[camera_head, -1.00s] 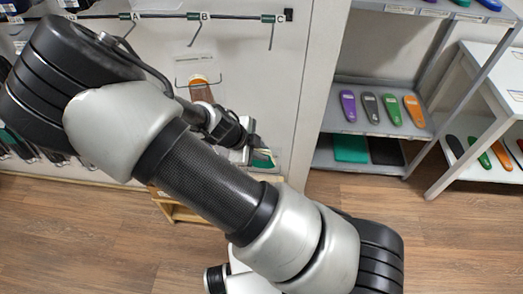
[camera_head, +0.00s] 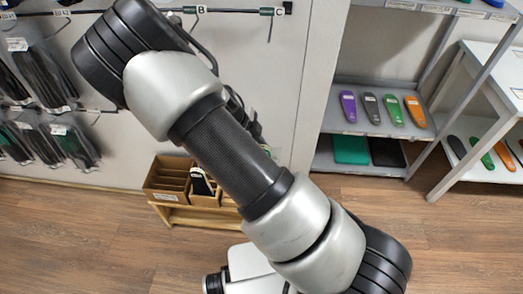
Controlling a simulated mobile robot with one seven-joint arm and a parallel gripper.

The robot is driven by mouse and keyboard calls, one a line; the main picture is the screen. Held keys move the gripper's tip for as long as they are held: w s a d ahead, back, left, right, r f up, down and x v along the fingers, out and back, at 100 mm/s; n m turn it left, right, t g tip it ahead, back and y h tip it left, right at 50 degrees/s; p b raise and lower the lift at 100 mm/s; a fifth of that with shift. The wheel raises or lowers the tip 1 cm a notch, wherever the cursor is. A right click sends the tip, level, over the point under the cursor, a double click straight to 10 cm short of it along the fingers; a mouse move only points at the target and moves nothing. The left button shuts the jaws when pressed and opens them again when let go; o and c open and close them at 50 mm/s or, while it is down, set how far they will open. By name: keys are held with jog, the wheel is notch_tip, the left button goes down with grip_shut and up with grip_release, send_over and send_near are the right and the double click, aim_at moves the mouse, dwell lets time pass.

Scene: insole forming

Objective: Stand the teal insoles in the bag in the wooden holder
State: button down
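The wooden holder (camera_head: 167,181) stands low against the wall, left of my forearm. It is a light-brown box with compartments on a wooden stand, and my arm covers its right part. A dark insole-shaped piece with a white label (camera_head: 200,182) stands tilted in one of its compartments. I cannot make out teal insoles in a bag in this view. My gripper (camera_head: 243,112) is mostly hidden behind my forearm; only dark parts show past the arm's right edge. Its fingers, and anything between them, cannot be made out.
Bagged dark insoles (camera_head: 38,75) hang on wall rails at the left. Hooks marked B and C (camera_head: 270,13) are at the top. A grey shelf (camera_head: 372,122) at the right holds coloured insoles, beside a white table (camera_head: 490,82). The wooden floor in front is clear.

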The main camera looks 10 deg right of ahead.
jog(key=shift+w, duration=0.1)
jog(key=c, duration=1.6)
grip_release()
jog(key=p+v, duration=0.3)
jog(key=v, duration=1.4)
jog(key=shift+r, duration=0.2)
